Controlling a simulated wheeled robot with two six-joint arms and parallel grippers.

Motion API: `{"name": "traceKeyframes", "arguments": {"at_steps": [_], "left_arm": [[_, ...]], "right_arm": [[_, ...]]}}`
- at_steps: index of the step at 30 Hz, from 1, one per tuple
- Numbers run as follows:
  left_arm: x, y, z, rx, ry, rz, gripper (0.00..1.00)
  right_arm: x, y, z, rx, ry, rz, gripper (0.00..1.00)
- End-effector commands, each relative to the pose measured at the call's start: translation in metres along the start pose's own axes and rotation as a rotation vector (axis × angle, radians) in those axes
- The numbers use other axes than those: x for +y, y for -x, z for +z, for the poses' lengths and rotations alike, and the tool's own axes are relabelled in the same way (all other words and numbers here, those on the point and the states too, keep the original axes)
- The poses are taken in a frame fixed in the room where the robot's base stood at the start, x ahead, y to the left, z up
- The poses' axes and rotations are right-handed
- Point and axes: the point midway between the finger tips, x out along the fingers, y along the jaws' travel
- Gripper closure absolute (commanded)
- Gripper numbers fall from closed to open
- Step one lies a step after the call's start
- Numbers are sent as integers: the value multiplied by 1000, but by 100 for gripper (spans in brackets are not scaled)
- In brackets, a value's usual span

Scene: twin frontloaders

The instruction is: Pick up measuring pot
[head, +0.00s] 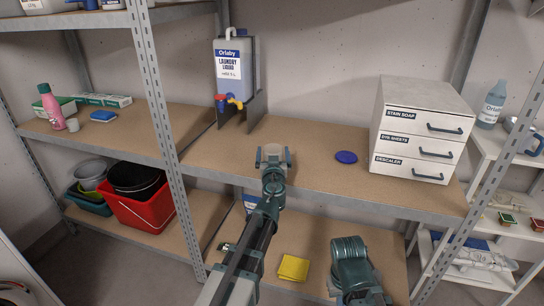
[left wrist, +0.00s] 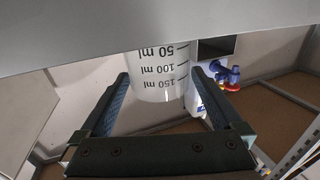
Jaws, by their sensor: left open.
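The measuring pot (head: 272,149) is a pale, translucent cup on the wooden shelf, partly hidden by my left gripper (head: 273,156) in the head view. In the left wrist view the pot (left wrist: 160,88) shows black marks of 50, 100 and 150 ml. My left gripper (left wrist: 160,76) is open, with one finger on each side of the pot. A small gap seems to show at each finger; contact cannot be told. The pot's top part in that view is cut off by a grey surface. My right gripper is not in view.
A grey laundry liquid container (head: 233,66) with coloured taps stands behind left. A metal shelf post (head: 152,95) rises at the left. The shelf between pot and lid is clear.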

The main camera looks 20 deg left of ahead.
Motion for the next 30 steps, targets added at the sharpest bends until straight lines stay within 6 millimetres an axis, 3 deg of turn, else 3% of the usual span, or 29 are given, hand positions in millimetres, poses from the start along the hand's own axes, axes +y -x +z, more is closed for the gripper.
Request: {"name": "traceKeyframes", "arguments": {"at_steps": [3, 10, 21, 30], "left_arm": [[1, -13, 1, 0, 0, 1, 0], [1, -13, 1, 0, 0, 1, 2], [1, -13, 1, 0, 0, 1, 68], [1, -13, 0, 0, 0, 1, 71]], "right_arm": [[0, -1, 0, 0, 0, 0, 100], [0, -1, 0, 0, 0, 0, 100], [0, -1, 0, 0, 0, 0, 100], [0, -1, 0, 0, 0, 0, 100]]}}
